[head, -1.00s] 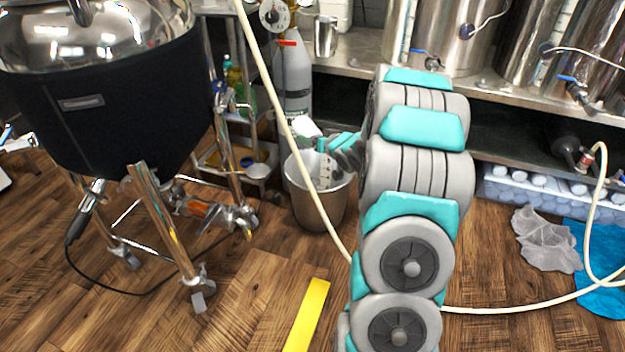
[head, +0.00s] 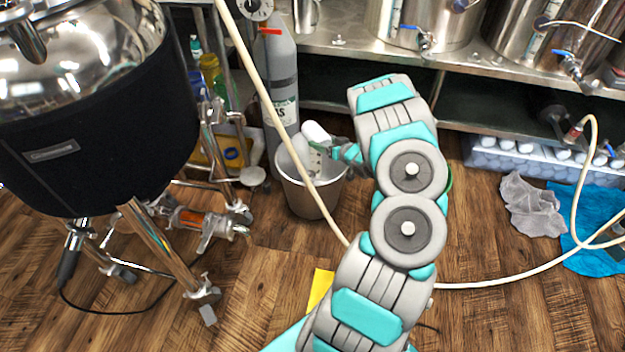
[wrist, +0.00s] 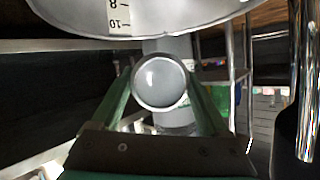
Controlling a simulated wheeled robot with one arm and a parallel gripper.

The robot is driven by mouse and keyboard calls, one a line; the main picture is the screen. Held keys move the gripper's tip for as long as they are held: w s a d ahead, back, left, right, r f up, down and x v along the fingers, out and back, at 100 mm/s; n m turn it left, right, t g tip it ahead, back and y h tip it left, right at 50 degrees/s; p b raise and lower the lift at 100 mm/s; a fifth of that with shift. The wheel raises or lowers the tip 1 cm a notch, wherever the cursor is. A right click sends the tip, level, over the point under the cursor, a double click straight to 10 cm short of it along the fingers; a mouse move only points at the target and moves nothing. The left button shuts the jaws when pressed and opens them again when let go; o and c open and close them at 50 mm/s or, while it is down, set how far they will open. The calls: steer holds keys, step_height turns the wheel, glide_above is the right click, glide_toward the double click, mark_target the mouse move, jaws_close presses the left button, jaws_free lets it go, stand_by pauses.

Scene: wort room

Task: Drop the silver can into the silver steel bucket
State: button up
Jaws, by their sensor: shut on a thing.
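The silver can (head: 317,133) is pale grey in the head view and sits at the rear rim of the bucket, seemingly above it. My gripper (head: 338,151) reaches in from the right and is shut on the can. In the wrist view the can's round grey end (wrist: 160,82) lies between the two green fingers of my gripper (wrist: 163,100). The silver steel bucket (head: 311,198) stands upright on the floor, its mouth partly covered by my gripper and the can.
A grey gas cylinder (head: 281,80) stands behind the bucket. A black-jacketed kettle (head: 95,125) on steel legs stands left. A steel bench (head: 350,42) runs behind, with a metal cup (head: 306,15) on it. A pale hose (head: 265,75) crosses before the bucket.

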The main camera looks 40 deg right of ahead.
step_height(320, 180, down, 5)
steer(key=shift+f+b, duration=0.15)
steer(key=shift+b, duration=1.05)
steer(key=o, duration=1.2)
steer(key=shift+c, duration=0.2)
steer(key=v, duration=0.8)
steer(key=shift+b, duration=0.35)
steer(key=shift+w, duration=0.1)
